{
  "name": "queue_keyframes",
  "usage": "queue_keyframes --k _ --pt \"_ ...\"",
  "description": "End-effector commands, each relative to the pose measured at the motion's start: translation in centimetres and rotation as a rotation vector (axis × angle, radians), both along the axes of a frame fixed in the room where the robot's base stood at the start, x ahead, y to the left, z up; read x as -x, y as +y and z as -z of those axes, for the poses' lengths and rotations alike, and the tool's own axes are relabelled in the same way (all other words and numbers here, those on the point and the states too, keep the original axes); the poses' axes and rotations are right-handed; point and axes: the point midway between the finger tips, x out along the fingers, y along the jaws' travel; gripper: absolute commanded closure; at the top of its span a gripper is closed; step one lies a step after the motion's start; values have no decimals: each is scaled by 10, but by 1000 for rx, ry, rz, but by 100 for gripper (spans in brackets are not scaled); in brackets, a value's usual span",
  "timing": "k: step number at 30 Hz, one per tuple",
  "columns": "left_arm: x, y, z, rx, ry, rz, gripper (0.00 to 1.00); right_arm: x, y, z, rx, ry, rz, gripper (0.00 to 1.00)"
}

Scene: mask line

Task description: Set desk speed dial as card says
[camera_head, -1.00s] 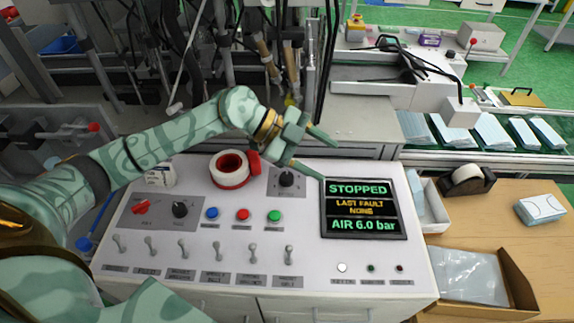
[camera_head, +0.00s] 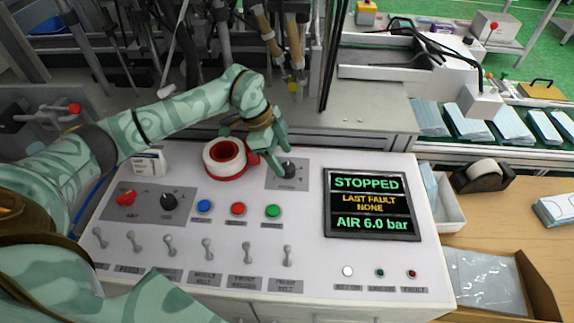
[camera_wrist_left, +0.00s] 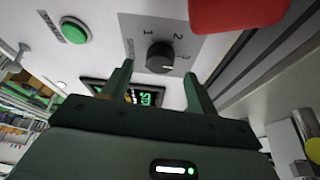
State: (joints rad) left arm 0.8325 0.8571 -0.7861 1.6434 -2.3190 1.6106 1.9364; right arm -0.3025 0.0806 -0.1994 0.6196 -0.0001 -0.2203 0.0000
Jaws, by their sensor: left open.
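The speed dial (camera_head: 288,169) is a black knob on a grey plate near the back of the white desk. In the left wrist view the dial (camera_wrist_left: 160,57) has the marks 1, 2 and 3 around it; its exact setting is hard to tell. My left gripper (camera_head: 279,160) is open, just left of the dial and partly covering its plate. In the wrist view its two fingers lie on either side of the dial, with nothing held. A small white card-like item (camera_head: 150,162) stands at the desk's back left; its print is unreadable. My right gripper is out of view.
A red and white tape roll (camera_head: 225,159) sits just left of the dial. A screen (camera_head: 372,204) reading STOPPED, LAST FAULT NONE, AIR 6.0 bar lies to the right. Blue, red and green buttons (camera_head: 273,211) and several toggle switches (camera_head: 247,252) are in front.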

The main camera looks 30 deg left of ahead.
Motion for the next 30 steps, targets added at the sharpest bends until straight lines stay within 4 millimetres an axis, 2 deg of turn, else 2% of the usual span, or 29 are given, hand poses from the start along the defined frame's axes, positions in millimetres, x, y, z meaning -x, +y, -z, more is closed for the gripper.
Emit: queue_keyframes --k 1,6,16,17,21,22,30 --pt "-1 -3 11 1 2 1 41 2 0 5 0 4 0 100" --pt "-3 -10 27 0 1 0 41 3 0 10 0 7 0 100" --pt "-4 -12 29 1 -2 1 41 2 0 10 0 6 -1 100" --pt "-4 -12 29 1 -2 1 44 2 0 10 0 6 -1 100" --pt "-4 -12 29 1 -2 1 83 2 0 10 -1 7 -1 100" --pt "-4 -12 29 1 -2 1 86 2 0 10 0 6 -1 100" --pt "-4 -12 29 1 -2 17 86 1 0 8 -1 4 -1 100"
